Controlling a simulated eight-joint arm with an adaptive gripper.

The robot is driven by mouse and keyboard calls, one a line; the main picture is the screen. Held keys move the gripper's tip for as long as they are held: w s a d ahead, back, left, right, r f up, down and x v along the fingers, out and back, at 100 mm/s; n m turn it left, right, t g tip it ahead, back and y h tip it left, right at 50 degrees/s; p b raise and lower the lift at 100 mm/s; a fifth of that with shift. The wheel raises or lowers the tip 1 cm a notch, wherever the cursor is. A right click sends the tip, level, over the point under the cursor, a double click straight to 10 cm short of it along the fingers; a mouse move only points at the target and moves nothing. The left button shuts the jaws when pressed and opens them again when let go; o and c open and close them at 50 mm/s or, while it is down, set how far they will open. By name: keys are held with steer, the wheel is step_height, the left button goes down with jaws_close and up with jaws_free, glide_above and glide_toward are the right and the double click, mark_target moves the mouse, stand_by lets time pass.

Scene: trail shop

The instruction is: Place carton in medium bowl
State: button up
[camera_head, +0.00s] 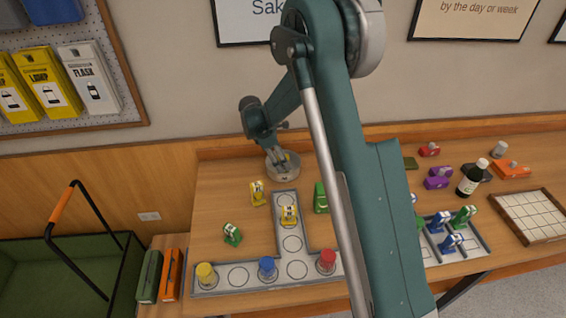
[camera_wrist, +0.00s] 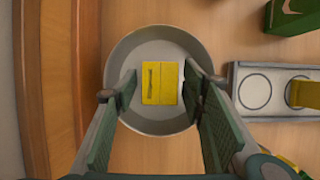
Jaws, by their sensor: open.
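The grey round bowl (camera_head: 284,175) stands on the wooden counter near the wall, left of my arm. In the wrist view the bowl (camera_wrist: 115,62) has a yellow carton (camera_wrist: 160,82) within its outline, and the carton seems to rest on the bowl's floor. My gripper (camera_wrist: 160,88) is open, with one finger on each side of the carton; small gaps seem to show beside it. In the head view my gripper (camera_head: 278,156) points down into the bowl and hides most of its inside.
A grey tray with ringed spots (camera_head: 292,264) holds yellow, blue and red pieces. Other yellow cartons (camera_head: 257,194) and green cartons (camera_head: 232,234) stand nearby. A dark bottle (camera_head: 473,178) and a tiled board (camera_head: 528,215) are at the right. Clear counter lies left of the bowl.

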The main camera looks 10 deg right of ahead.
steer(key=p+v, duration=0.1)
steer(key=v, duration=1)
steer(key=shift+a, duration=0.1)
steer(key=shift+r, duration=0.1)
stand_by(0.4)
steer(key=s+d+r+m+t+y, duration=0.15)
steer(key=s+d+r+m, duration=0.3)
steer(key=s+r, duration=0.6)
steer(key=s+d+r+m+t+y, duration=0.15)
steer(key=s+d+r+m, duration=0.35)
steer(key=s+r, duration=0.5)
steer(key=s+d+m+t, duration=0.2)
steer(key=s+m, duration=0.2)
steer(key=s, duration=0.8)
steer(key=s+d+f+m+t+y, duration=0.1)
steer(key=s+d+m+t, duration=0.1)
steer(key=s, duration=0.9)
steer(key=shift+s+d+f+m, duration=0.35)
steer(key=shift+d+m, duration=0.25)
steer(key=shift+m, duration=0.65)
